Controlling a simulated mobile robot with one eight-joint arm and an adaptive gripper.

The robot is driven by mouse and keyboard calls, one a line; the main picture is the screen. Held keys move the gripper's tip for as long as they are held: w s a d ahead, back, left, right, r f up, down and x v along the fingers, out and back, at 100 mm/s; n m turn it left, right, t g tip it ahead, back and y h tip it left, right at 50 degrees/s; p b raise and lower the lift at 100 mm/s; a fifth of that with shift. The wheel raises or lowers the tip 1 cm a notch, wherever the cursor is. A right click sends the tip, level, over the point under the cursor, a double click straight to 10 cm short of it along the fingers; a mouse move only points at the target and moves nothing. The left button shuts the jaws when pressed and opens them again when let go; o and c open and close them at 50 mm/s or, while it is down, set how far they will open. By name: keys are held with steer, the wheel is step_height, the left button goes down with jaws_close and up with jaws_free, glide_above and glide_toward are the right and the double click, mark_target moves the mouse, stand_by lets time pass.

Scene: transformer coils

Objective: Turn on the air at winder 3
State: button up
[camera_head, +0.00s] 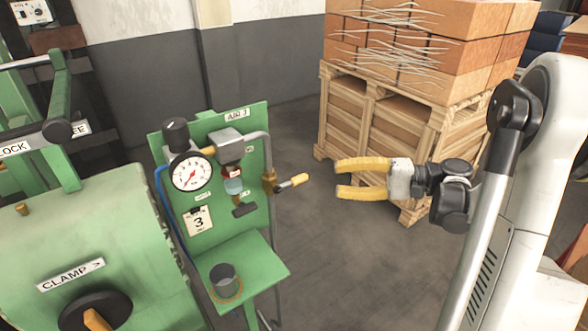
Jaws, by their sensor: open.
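A green panel (257,117) labelled AIR 3 stands left of centre in the head view. It carries a round white pressure gauge (192,174) with a black knob above it, a filter unit (232,170), and a card marked 3 (198,221). A valve lever with a yellow grip (298,181) sticks out to the right from a brass fitting on the grey pipe (266,155). My gripper (340,178) has yellow fingers pointing left. It is open and empty, a little to the right of the lever's tip and apart from it in the picture.
A green machine (125,225) with a CLAMP label and black knob fills the lower left. A small green shelf (262,268) below the panel holds a dark cup (224,280). A wooden crate (375,125) with stacked orange boxes stands behind my gripper. Grey floor is clear below it.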

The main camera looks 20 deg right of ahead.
mark_target(304, 180)
steer(key=b+x, duration=0.2)
steer(key=x, duration=0.8)
steer(key=shift+a, duration=0.15)
jaws_close()
